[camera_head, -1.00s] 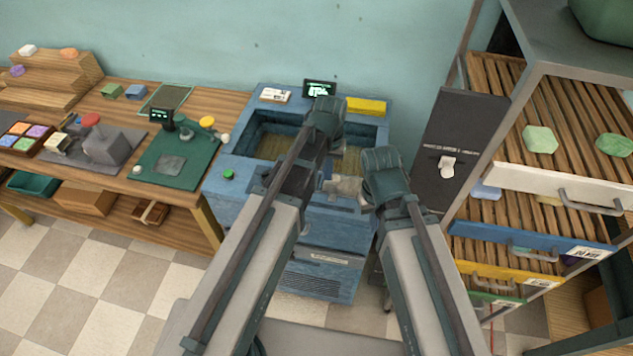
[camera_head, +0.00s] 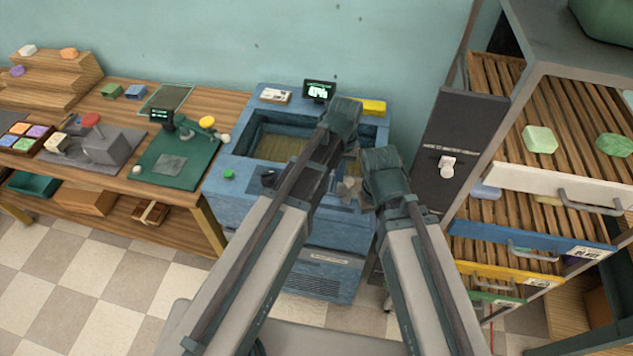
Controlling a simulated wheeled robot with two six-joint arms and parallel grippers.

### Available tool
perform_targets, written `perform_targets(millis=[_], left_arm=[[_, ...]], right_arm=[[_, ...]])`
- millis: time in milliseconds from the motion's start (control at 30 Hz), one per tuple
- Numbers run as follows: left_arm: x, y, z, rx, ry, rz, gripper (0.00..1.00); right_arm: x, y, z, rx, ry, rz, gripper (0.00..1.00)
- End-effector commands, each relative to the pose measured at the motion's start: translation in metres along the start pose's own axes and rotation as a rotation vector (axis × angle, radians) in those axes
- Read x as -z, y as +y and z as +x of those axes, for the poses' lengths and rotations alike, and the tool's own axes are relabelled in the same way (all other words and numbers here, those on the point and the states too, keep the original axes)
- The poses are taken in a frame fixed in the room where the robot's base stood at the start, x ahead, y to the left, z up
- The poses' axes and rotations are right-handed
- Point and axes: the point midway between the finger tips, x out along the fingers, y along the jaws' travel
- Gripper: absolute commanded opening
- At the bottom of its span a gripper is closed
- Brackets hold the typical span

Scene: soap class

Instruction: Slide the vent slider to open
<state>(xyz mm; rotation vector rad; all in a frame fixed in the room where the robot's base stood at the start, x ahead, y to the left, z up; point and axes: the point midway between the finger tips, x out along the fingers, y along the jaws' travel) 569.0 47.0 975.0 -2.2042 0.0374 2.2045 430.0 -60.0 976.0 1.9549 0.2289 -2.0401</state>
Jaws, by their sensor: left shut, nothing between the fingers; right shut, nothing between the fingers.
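A white knob (camera_head: 447,167), which looks like the vent slider, sits on a tall dark panel (camera_head: 455,125) on the left side of the drying rack. A small line of lettering is just above the knob. My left gripper (camera_head: 352,151) is shut and empty over the right part of the blue machine, left of the panel, partly hidden by its own wrist. My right gripper (camera_head: 347,190) is shut and empty, a little lower, in front of the machine. Neither gripper touches the knob.
The blue machine (camera_head: 228,155) has an open basin and a small display (camera_head: 319,90). The rack (camera_head: 573,186) has slatted shelves and drawers with protruding handles. A wooden bench (camera_head: 120,100) with tools stands at left. The floor at lower left is clear.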

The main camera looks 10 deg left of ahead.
Motion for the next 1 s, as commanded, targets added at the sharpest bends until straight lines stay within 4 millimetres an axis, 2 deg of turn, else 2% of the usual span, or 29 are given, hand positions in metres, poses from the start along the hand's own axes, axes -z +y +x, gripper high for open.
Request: perform_targets(millis=[1000], left_arm=[[0.000,-0.010,-0.074,0.000,0.000,0.000,0.00]], right_arm=[[-0.004,0.007,-0.073,0.000,0.000,-0.002,0.00]])
